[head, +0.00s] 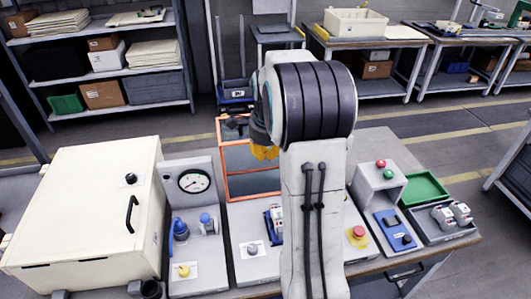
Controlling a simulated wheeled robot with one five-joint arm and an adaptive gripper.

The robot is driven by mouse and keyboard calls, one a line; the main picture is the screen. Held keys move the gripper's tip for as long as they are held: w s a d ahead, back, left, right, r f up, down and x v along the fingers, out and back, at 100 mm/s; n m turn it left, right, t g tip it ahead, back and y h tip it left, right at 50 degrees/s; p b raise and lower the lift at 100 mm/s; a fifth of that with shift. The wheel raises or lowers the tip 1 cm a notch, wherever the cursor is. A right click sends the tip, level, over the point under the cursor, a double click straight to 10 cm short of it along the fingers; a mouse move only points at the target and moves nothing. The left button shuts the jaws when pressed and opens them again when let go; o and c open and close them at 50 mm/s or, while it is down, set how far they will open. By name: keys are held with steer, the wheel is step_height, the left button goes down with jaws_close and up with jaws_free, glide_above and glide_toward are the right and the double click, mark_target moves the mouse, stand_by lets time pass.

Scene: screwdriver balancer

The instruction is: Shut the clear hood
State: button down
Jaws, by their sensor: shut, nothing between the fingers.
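The clear hood is an orange-framed see-through panel (236,160) in the middle of the bench, left of my arm. It appears raised and tilted up behind a pale station plate (240,268) that carries a grey knob and a blue device. My arm covers the hood's right side. My gripper (264,153) shows only as a yellow part beside my arm, in front of the hood's upper right area. Its fingertips are mostly hidden, and it is shut and empty. I cannot tell whether it touches the frame.
A cream box (80,215) with a black handle and a gauge panel (194,182) stand on the left. To the right are a red emergency button (358,232), a grey button box (380,180), a green tray (425,188) and a dark tray of parts (447,222). Shelves stand behind.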

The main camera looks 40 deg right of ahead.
steer(key=c, duration=2)
jaws_free()
steer(key=o, duration=0.9)
steer(key=v, duration=1.2)
steer(key=shift+s+a, duration=0.1)
